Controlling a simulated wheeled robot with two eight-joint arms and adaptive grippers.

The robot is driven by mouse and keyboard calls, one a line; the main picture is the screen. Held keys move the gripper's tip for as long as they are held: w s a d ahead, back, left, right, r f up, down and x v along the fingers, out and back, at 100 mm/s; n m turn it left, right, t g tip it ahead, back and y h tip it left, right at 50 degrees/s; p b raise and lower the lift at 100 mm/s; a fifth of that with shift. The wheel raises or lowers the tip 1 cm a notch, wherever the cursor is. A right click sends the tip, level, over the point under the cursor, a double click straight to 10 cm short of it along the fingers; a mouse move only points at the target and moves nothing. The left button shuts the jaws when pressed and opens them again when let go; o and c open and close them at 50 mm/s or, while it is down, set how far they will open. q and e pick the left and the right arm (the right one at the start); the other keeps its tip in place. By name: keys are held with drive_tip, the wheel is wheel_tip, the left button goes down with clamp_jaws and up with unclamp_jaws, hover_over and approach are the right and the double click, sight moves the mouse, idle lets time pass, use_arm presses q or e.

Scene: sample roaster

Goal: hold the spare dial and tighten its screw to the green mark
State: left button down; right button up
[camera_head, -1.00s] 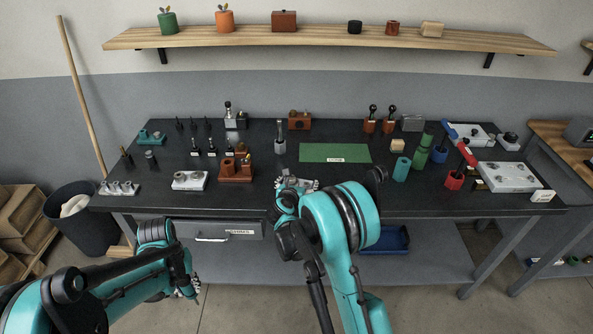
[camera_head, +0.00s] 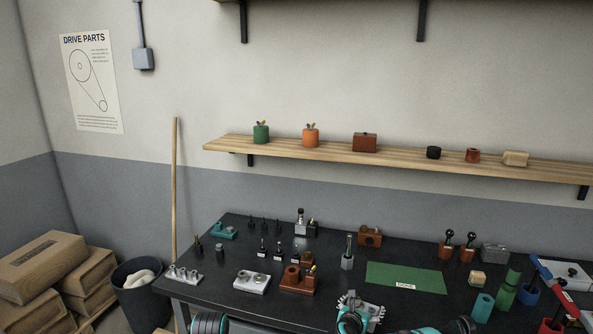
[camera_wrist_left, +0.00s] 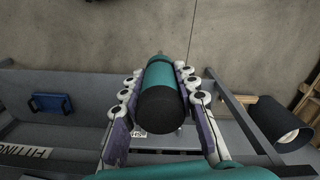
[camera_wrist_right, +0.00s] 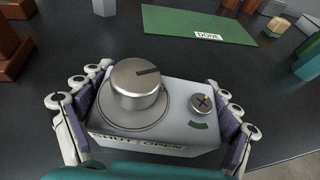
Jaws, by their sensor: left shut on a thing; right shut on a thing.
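The spare dial is a grey block (camera_wrist_right: 175,138) with a round silver knob (camera_wrist_right: 137,85) bearing a dark line, and a label reading SHUT and OPEN. Its small screw (camera_wrist_right: 203,103) has a dark cross slot and a small orange mark at its upper right. A green mark (camera_wrist_right: 198,125) lies just below the screw. My right gripper (camera_wrist_right: 158,78) is shut on the block's sides; it also shows over the table's front in the head view (camera_head: 354,308).
A green mat (camera_head: 405,276) labelled DONE lies behind the held dial. Orange-brown blocks (camera_head: 297,283), a white block (camera_head: 252,281) and teal and green cylinders (camera_head: 482,306) stand on the dark table (camera_head: 213,292).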

use_arm(q)
drive_tip(key=shift+r, duration=1.2)
use_arm(e)
drive_tip(key=o, duration=1.2)
drive_tip(key=shift+c, duration=0.2)
drive_tip(key=v, duration=1.2)
drive_tip(key=shift+f, duration=0.1)
